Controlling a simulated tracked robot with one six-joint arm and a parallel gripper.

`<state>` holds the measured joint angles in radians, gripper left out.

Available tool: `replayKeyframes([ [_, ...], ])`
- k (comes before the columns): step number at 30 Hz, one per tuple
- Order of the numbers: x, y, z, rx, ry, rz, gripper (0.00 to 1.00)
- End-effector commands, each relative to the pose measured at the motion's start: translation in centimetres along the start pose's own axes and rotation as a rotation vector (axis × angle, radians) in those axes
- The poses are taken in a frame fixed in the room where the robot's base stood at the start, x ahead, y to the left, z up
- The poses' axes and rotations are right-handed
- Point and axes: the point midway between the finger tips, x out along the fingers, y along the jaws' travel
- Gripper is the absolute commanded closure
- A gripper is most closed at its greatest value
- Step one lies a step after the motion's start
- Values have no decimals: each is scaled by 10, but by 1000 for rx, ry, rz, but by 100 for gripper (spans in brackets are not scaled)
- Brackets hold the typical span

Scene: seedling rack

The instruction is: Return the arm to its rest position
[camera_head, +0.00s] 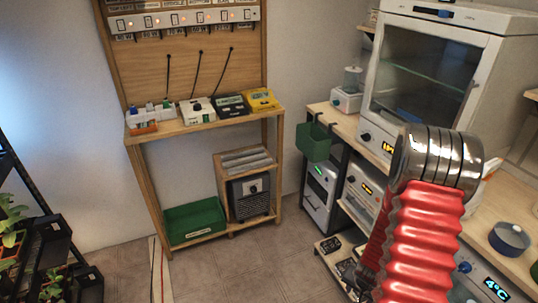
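My arm rises from the bottom right of the head view, with a red ribbed sleeve (415,240) topped by a ringed metal joint (440,160). The arm is bent at this joint, and the links beyond it are hidden or outside the picture. My gripper is not visible, so I cannot see whether it is open or holds anything. The arm covers part of the bench on the right.
A wooden stand (150,190) with devices and a green tray (193,222) stands at the back. On the right, a bench carries a glass-fronted cabinet (425,75) and a blue round container (509,238). A dark plant rack (45,240) stands left. Tiled floor (250,262) between is clear.

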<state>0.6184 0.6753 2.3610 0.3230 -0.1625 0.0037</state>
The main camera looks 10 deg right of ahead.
Motion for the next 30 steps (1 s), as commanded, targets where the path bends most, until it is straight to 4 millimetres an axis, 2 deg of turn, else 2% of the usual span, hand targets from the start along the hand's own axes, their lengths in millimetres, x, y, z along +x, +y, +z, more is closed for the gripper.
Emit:
replayKeyframes([
  [3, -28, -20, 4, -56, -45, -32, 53],
  [12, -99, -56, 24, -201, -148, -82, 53],
  [21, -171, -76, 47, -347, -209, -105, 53],
  [30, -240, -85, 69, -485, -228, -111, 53],
])
